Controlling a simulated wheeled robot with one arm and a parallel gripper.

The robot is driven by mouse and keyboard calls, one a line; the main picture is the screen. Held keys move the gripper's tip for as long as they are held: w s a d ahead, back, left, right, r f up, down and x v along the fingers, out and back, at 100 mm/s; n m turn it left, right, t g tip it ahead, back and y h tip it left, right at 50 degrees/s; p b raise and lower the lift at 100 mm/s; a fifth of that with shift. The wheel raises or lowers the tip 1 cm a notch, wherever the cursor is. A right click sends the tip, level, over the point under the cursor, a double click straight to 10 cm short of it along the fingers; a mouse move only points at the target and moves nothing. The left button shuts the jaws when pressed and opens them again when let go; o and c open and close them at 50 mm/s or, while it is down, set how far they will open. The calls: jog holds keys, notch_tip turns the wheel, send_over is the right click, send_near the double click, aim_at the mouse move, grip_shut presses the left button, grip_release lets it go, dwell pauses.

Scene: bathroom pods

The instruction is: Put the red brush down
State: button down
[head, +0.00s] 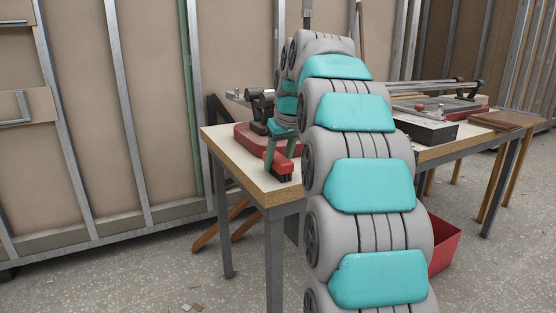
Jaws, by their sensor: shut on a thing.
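The red brush (279,164) is at the near left corner of the workbench (226,149), with its dark bristles facing down. My gripper (282,147) is shut on the brush and holds it from above. I cannot tell whether the bristles touch the bench top or hang just above it. My arm comes up from the lower right and hides the middle of the bench and part of the gripper.
A red-based tool (246,137) stands on the bench just behind the gripper. A black-sided tray (428,129) and brown boards (503,119) lie to the right. A red bin (444,246) is on the floor. A bare strip of bench top shows left of the brush.

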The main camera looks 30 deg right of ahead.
jog(key=shift+c, duration=1.7)
grip_release()
jog(key=shift+f, duration=0.1)
jog(key=p+v, duration=0.1)
jog(key=v, duration=0.9)
jog(key=shift+r, duration=0.4)
jog(key=shift+p+v, duration=0.6)
jog(key=shift+v, duration=0.2)
jog(key=shift+s+f, duration=0.1)
jog(key=shift+s, duration=0.05)
